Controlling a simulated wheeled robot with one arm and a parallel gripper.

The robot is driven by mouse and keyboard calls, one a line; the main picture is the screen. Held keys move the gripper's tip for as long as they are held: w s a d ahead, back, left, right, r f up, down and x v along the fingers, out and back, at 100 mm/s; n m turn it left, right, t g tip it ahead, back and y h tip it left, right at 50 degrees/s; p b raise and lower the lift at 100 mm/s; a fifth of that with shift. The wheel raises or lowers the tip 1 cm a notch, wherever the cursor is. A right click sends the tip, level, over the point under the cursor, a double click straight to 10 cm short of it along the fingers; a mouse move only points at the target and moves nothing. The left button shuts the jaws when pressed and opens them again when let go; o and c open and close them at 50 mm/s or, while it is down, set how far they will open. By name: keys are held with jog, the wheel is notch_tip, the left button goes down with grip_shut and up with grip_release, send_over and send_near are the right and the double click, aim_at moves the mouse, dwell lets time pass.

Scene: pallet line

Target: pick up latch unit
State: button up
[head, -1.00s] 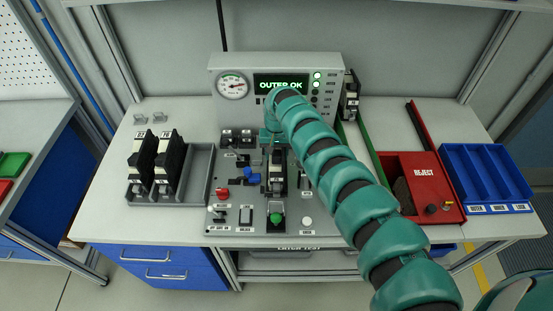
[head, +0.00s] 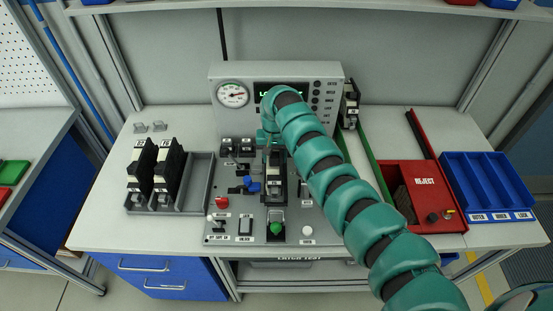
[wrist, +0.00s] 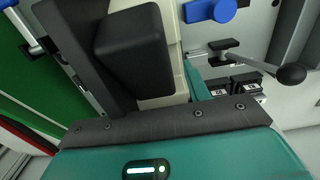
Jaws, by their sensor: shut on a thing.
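A black and cream latch unit (head: 275,172) stands in the test fixture (head: 232,236) at the middle of the bench. My gripper (head: 268,138) is at its far upper end and is shut on it; my arm hides part of the grip in the head view. In the wrist view the latch unit (wrist: 140,50) is close in front of my gripper, its black block against a cream body. The fingertips themselves are not clear there. Two more latch units (head: 140,163) (head: 168,165) stand in the grey tray (head: 195,206) on the left.
A gauge-and-screen panel (head: 232,94) stands behind the fixture. Another unit (head: 349,105) is at its right. A red reject bin (head: 424,181) and a blue divided tray (head: 485,166) are at the right. A ball-ended lever (wrist: 291,74) and blue knob (wrist: 210,10) are near the held unit.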

jog(key=s+a+r, duration=0.8)
jog(key=s+r, duration=0.1)
jog(key=r, duration=0.4)
jog(key=shift+s+a+r, duration=0.2)
jog(key=shift+s+a, duration=0.15)
dwell(0.4)
